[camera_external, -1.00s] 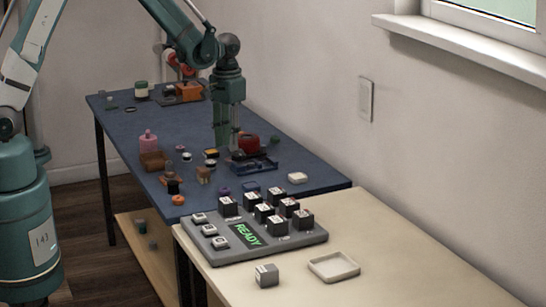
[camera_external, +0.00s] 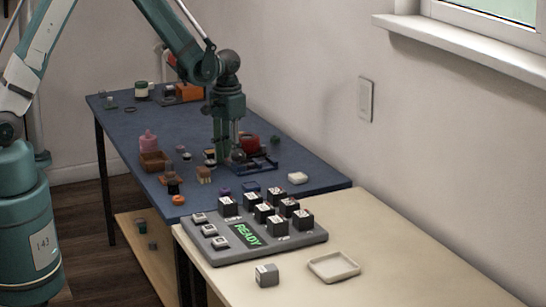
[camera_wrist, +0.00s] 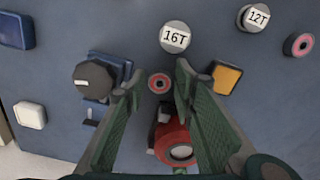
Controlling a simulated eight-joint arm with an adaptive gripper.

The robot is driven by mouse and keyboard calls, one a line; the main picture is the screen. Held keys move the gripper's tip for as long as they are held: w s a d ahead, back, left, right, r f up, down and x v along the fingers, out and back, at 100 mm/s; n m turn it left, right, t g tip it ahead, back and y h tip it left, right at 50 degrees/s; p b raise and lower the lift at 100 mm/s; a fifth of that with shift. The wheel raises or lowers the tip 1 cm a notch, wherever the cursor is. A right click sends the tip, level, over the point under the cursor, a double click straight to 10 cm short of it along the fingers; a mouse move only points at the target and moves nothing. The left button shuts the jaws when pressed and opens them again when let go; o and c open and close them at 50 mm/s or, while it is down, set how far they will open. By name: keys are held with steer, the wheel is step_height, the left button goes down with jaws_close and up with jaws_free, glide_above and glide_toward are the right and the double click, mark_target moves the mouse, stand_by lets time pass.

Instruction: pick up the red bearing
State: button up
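The fingers are spread, with a clear gap around the ring. A second pinkish-red ring (camera_wrist: 303,44) lies at the upper right, outside the fingers. A larger red round part (camera_wrist: 172,138) sits between the fingers lower in the view; I cannot tell what it is. In the external view my gripper (camera_external: 224,158) points down, low over the bench, and hides the small ring.
A 16T disc (camera_wrist: 174,37) and an orange block (camera_wrist: 225,78) are close to the fingertips. A black knob on a blue holder (camera_wrist: 95,80) is left of them. A 12T disc (camera_wrist: 254,17) is farther right. The bench front right has a white block (camera_external: 298,178).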

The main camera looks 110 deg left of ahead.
stand_by(0.4)
steer(key=c, duration=0.7)
steer(key=shift+o, duration=0.2)
steer(key=shift+r, duration=0.1)
step_height(320, 180, up, 10)
steer(key=p, duration=0.2)
stand_by(0.4)
